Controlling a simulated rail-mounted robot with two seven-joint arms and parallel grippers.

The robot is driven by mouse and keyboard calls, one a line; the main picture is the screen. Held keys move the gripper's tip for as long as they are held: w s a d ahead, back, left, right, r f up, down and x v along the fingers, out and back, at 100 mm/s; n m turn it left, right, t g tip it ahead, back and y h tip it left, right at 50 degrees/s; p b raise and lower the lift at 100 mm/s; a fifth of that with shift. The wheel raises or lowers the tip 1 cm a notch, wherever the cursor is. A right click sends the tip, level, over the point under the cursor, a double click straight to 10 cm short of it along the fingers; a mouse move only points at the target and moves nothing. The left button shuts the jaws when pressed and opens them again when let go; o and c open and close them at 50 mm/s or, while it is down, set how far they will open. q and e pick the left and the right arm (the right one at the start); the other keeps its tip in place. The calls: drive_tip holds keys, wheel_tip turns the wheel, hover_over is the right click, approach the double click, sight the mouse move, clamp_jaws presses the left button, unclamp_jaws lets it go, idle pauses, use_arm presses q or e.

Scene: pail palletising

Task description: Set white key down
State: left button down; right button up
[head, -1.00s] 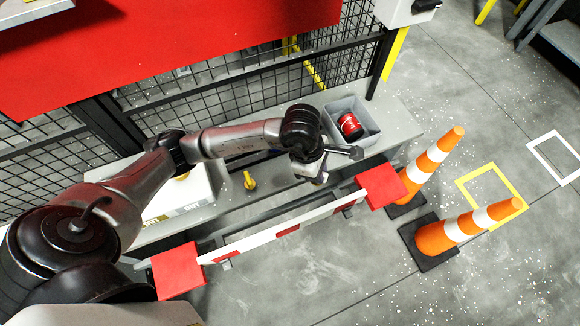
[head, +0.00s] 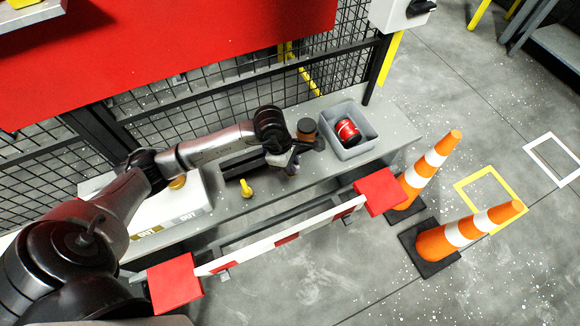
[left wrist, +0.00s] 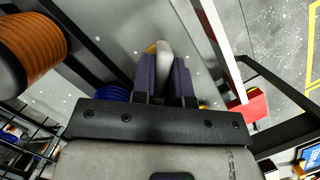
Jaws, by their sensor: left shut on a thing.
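My left gripper (head: 288,166) is over the grey bench (head: 228,214), left of the grey bin. In the left wrist view, the left gripper (left wrist: 165,72) has its two purple-grey fingers shut on the white key (left wrist: 164,52). The key's rounded white end shows between the fingers, and the rest is hidden. I cannot tell whether it touches the bench. A yellow key (head: 246,188) stands on the bench, left of the gripper. My right gripper is not in view.
A grey bin (head: 366,145) holds a red-and-black spool (head: 347,131). An orange-brown cylinder (head: 306,127) stands close behind the gripper. A white box marked OUT (head: 190,213) is at the left. A red-and-white barrier (head: 290,238) runs along the front, with cones (head: 432,162) at the right.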

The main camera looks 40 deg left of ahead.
use_arm(q)
wheel_tip(320, 180, down, 2)
drive_tip(key=shift+f, duration=0.1)
drive_tip(key=c, duration=1.1)
unclamp_jaws()
